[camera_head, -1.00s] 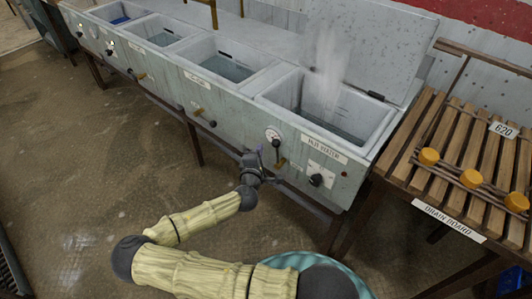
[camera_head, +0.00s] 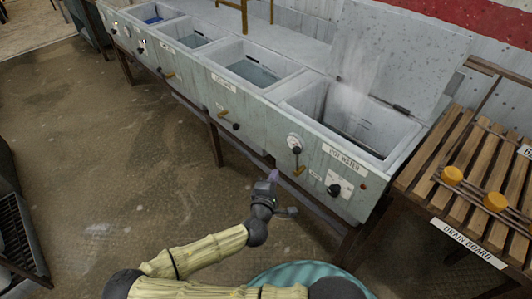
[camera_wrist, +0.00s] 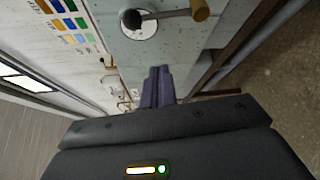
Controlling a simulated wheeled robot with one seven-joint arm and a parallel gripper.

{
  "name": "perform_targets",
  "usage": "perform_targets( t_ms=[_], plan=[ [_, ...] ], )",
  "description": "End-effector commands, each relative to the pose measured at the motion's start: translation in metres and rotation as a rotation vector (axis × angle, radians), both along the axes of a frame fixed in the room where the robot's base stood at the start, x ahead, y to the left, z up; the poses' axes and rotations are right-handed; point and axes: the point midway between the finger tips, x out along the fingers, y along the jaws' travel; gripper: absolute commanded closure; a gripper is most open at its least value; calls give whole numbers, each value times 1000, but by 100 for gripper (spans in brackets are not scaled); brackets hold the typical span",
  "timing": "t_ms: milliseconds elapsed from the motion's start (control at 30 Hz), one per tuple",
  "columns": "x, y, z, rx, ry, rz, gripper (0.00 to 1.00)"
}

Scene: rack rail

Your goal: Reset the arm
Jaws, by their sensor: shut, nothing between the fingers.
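My gripper (camera_head: 273,176) is in front of the hot-water end of the sink unit, just below its front panel in the head view. It also shows in the wrist view (camera_wrist: 158,72), where its two purple fingers are together with nothing between them. My arm bends out over the open floor from the lower edge of the head view. In the wrist view a round dial (camera_wrist: 138,24) and a brass-tipped handle (camera_wrist: 200,10) on the panel lie beyond the fingertips. I cannot tell the exact gap between fingers and panel.
The hot-water basin (camera_head: 318,88) steams under a raised lid (camera_head: 400,55). Several basins run off to the left. The slatted drain board (camera_head: 440,160) with orange knobs stands at right. A dark slotted crate (camera_head: 15,235) is at far left. The brown floor (camera_head: 110,180) between is clear.

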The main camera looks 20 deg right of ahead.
Motion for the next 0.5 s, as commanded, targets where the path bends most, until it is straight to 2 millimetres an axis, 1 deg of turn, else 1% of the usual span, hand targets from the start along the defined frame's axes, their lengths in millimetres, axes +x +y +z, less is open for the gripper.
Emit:
perform_targets(
  t_ms=[167, 267, 367, 500],
  plan=[
    [0, -1, 0, 3, 1, -4, 100],
    [-4, -6, -4, 27, 12, -34, 100],
    [-12, -17, -14, 91, 38, -106, 100],
    [-34, -33, -35, 236, 101, -260, 100]
  ],
)
